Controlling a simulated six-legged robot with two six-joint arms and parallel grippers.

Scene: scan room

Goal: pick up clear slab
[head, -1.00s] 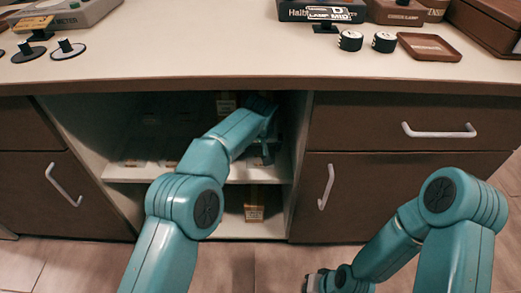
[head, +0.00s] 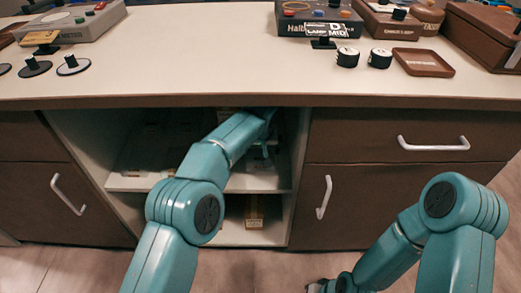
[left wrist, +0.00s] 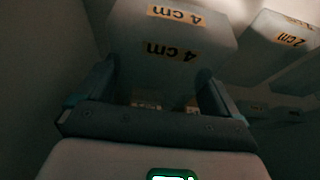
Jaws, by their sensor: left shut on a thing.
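A pale, see-through slab (left wrist: 165,72) with orange "4 cm" labels stands between the fingers of my left gripper (left wrist: 160,95) in the left wrist view. The gripper is shut on it. In the head view my left gripper (head: 262,152) reaches into the open cabinet under the counter, and its forearm and the shadow hide most of it. I cannot make out the held slab there.
A second pale slab labelled "2 cm" (left wrist: 285,42) is close at the right in the left wrist view. The cabinet shelf (head: 240,183) and side walls surround my left gripper. A labelled item (head: 254,212) stands below. Devices, a brown tray (head: 424,62) and black knobs are on the counter (head: 200,55).

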